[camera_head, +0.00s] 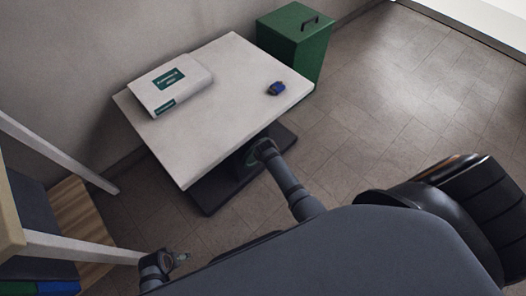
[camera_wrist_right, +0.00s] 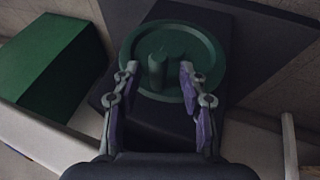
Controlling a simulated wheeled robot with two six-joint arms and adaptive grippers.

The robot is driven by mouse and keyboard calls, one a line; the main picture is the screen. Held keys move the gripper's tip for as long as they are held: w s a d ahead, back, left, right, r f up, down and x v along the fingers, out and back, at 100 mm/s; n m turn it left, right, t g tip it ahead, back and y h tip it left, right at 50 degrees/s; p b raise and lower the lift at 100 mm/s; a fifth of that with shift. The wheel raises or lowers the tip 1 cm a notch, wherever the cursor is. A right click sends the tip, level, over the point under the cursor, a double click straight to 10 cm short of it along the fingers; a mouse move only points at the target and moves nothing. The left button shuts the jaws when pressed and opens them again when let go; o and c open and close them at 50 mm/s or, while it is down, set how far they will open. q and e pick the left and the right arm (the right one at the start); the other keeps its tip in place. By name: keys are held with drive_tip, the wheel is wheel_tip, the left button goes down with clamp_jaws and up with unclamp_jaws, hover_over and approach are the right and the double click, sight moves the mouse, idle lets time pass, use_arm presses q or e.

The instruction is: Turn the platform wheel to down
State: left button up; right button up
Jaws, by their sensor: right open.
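The platform (camera_head: 222,95) has a pale flat top on a dark base. Its green wheel (camera_wrist_right: 205,55) is a round disc with a raised rim and a stubby upright handle (camera_wrist_right: 156,70), filling the upper middle of the right wrist view. My right gripper (camera_wrist_right: 157,82) is open, its two fingers spread at the near side of the wheel. The handle shows between the fingertips, nearer the left one, with no clear contact. In the head view my right arm reaches to the platform's near edge. My left gripper (camera_head: 181,258) is low at the left, away from the platform; its jaws are too small to read.
A white box with a green label (camera_head: 170,84) and a small blue object (camera_head: 276,88) lie on the platform top. A green bin (camera_head: 297,45) stands behind it, against the wall. A shelf frame (camera_head: 60,160) is at the left. The floor at right is clear.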

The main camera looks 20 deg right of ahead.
drive_tip(key=v, duration=0.7)
drive_tip(key=shift+r, duration=0.25)
drive_tip(key=shift+s, duration=0.1)
drive_tip(key=s+d+f+m+g+y, duration=0.1)
drive_tip(key=s+d+f+m+g, duration=0.15)
drive_tip(key=s+f, duration=0.6)
drive_tip(key=s+d+f+m+g, duration=0.2)
drive_tip(key=s+d+f, duration=0.25)
drive_tip(key=s, duration=0.75)
use_arm(q)
drive_tip(key=s+a+r+p, duration=0.1)
drive_tip(key=s+r+p, duration=0.2)
drive_tip(key=s+p, duration=0.5)
drive_tip(key=s+a+r+p, duration=0.1)
drive_tip(key=s+r+p, duration=0.3)
drive_tip(key=s+p, duration=0.4)
drive_tip(key=p, duration=0.6)
drive_tip(key=shift+r+p, duration=0.25)
drive_tip(key=shift+p, duration=0.15)
use_arm(e)
drive_tip(key=s+r, duration=0.3)
drive_tip(key=s, duration=0.5)
drive_tip(key=s+d+r, duration=0.1)
drive_tip(key=s+r, duration=0.2)
drive_tip(key=s, duration=0.6)
drive_tip(key=shift+d+r, duration=0.2)
drive_tip(key=shift+d, duration=0.05)
